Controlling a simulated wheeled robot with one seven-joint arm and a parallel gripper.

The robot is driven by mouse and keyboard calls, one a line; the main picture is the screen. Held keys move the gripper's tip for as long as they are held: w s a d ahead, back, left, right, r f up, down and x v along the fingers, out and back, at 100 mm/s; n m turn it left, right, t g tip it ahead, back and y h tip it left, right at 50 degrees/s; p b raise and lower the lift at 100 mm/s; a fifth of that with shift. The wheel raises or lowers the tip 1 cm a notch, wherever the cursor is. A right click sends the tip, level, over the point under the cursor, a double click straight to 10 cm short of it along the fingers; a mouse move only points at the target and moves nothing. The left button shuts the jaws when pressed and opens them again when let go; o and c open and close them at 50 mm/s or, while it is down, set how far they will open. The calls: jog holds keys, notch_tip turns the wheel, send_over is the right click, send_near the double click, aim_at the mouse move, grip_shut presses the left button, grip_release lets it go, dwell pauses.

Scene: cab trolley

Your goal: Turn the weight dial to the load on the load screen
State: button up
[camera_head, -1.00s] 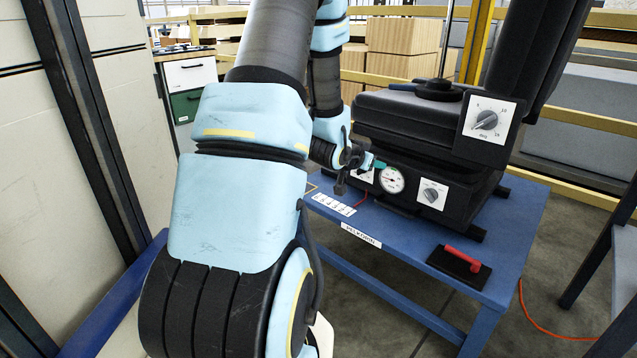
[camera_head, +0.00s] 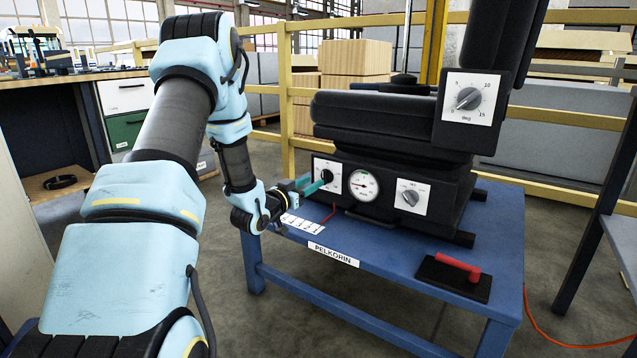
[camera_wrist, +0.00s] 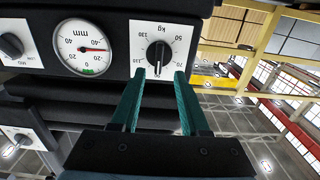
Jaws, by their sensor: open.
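The weight dial (camera_wrist: 159,53) is a black knob on a white kg-marked plate, seen upside down in the wrist view. Its light pointer line points toward the bottom of that picture. In the head view the dial (camera_head: 327,175) sits at the left of the seat base's front, partly covered by my gripper (camera_head: 312,187). In the wrist view my gripper (camera_wrist: 160,73) is open, its two teal fingers either side of the knob's lower part in the picture. Whether they touch it I cannot tell. I cannot make out a load screen in these views.
A round mm gauge (camera_head: 364,185) and another knob (camera_head: 411,198) are beside the dial. A deg knob (camera_head: 469,99) is higher up. The blue trolley (camera_head: 385,250) carries the seat, a card strip (camera_head: 303,229) and a red-handled black block (camera_head: 455,276).

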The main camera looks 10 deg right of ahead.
aim_at(323, 177)
jog(key=b+x, duration=0.1)
jog(key=x, duration=0.4)
jog(key=shift+w+d, duration=0.2)
jog(key=shift+d, duration=0.05)
jog(key=shift+c, duration=0.2)
grip_shut()
